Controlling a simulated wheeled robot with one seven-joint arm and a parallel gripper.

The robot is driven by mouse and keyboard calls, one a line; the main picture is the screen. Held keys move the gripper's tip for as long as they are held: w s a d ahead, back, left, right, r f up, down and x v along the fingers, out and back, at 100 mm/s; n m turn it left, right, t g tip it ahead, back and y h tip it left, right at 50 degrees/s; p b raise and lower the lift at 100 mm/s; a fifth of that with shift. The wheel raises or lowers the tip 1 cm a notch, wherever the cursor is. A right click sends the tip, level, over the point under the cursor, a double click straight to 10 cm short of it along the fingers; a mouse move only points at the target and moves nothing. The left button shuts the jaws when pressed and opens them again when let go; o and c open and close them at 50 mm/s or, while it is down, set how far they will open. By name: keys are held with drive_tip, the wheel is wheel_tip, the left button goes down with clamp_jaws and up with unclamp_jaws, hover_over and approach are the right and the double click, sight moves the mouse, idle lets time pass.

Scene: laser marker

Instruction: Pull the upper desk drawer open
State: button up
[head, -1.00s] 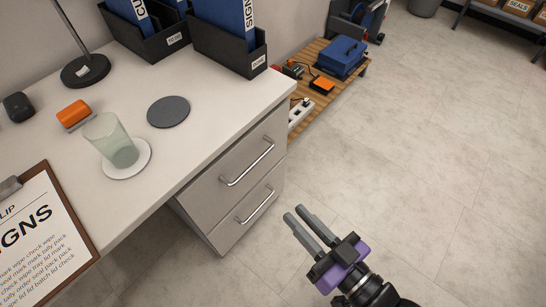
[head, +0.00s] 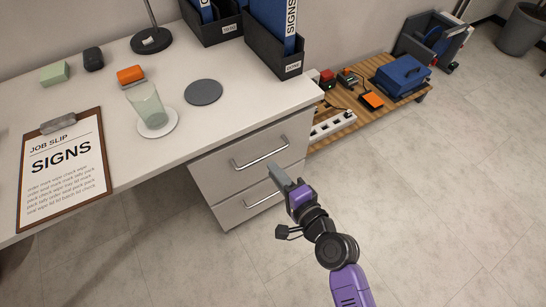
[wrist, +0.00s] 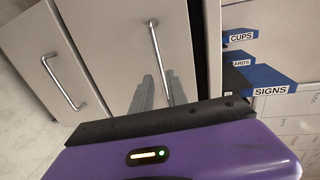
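The upper drawer (head: 229,168) is a light grey front under the desktop and looks closed. Its silver bar handle (head: 259,154) also shows in the wrist view (wrist: 158,50), running toward my fingers. My gripper (head: 275,174) is in front of the drawers, fingertips just below the upper handle in the head view. In the wrist view my gripper (wrist: 158,88) shows two grey fingers slightly apart, with the handle bar lined up between them. I cannot tell whether they touch it. The lower drawer (head: 232,210) is closed, its handle (wrist: 62,84) clear of my fingers.
On the white desktop (head: 110,93) are a glass (head: 146,105) on a white coaster, a dark round coaster (head: 203,92), a clipboard (head: 62,168) and black file holders (head: 275,52). A low wooden shelf (head: 345,135) with tools stands right of the desk. The floor in front is free.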

sight(263, 158)
drive_tip(key=shift+b+x, duration=0.4)
drive_tip(key=shift+x, duration=3.2)
clamp_jaws()
